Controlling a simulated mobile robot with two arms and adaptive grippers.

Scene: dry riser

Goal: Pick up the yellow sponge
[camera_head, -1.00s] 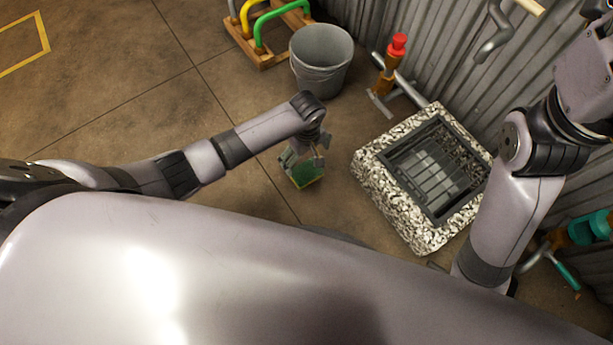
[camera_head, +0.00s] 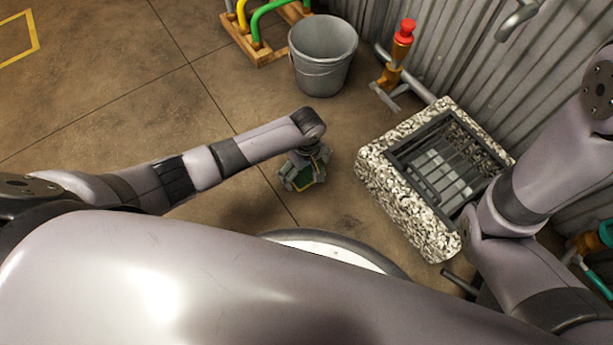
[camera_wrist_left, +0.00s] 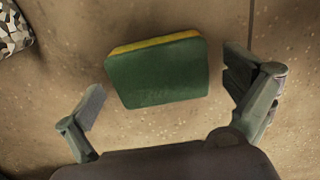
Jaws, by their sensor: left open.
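The yellow sponge (camera_head: 304,180) lies on the brown floor with its dark green scouring side up. In the left wrist view the sponge (camera_wrist_left: 157,75) shows its green face and a thin yellow edge along the far side. My left gripper (camera_head: 302,178) is directly over it in the head view, partly hiding it. In the left wrist view the left gripper (camera_wrist_left: 170,95) is open, one finger on each side of the sponge, with gaps between the fingers and the sponge. My right gripper is out of the picture; only the right arm shows at the right.
A stone-rimmed basin (camera_head: 375,165) with a grate stands right of the sponge. A grey bucket (camera_head: 322,72) is behind, beside a wooden stand with coloured pipes (camera_head: 262,48). A red-topped orange fitting (camera_head: 397,62) stands near the corrugated wall. Floor at left is clear.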

